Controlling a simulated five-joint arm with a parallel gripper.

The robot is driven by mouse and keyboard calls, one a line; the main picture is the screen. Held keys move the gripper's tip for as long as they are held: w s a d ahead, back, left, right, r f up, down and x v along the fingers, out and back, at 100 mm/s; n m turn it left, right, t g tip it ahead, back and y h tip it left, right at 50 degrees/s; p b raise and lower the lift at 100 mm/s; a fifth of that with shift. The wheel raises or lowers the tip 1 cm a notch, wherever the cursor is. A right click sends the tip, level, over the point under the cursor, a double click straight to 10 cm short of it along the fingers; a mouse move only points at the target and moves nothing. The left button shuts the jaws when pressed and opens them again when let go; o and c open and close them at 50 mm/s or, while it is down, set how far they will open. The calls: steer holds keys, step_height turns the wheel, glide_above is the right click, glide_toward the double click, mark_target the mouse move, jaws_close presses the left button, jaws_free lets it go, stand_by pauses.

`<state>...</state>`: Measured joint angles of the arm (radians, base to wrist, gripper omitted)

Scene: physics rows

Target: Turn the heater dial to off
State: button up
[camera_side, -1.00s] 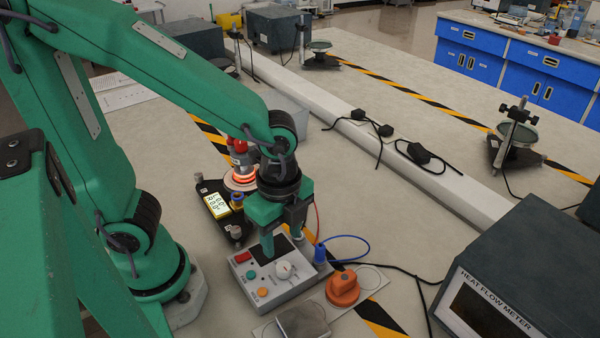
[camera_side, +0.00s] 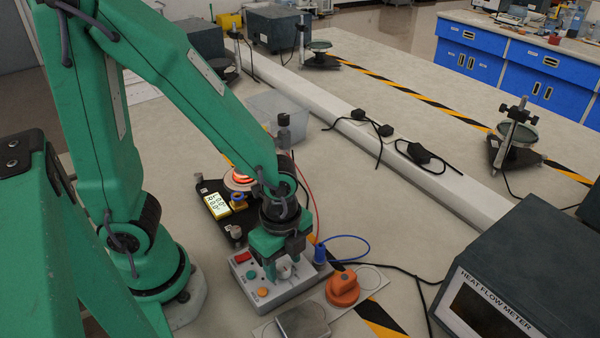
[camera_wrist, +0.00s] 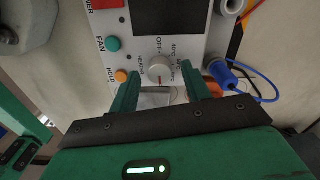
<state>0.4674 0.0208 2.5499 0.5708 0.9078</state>
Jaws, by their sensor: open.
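The heater dial (camera_wrist: 159,68) is a pale round knob on the grey control box (camera_side: 302,286), with OFF and temperature labels around it. Its pointer direction is hard to read. In the side view the dial (camera_side: 285,270) shows partly between my fingers. My green gripper (camera_side: 284,266) points down over the box. In the wrist view my gripper (camera_wrist: 160,88) is open, one finger on each side, with the dial at or just beyond the tips. Whether the fingers touch it I cannot tell. A heater coil (camera_side: 242,178) glows orange-red behind my arm.
On the box are a green FAN button (camera_wrist: 113,44) and an orange HOLD button (camera_wrist: 121,76). A blue plug (camera_side: 320,253) with cable, an orange knob-shaped object (camera_side: 342,288) and a metal block (camera_side: 303,322) lie close by. The heat flow meter (camera_side: 515,275) stands at right.

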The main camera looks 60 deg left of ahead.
steer(key=shift+f, duration=0.15)
steer(key=c, duration=1)
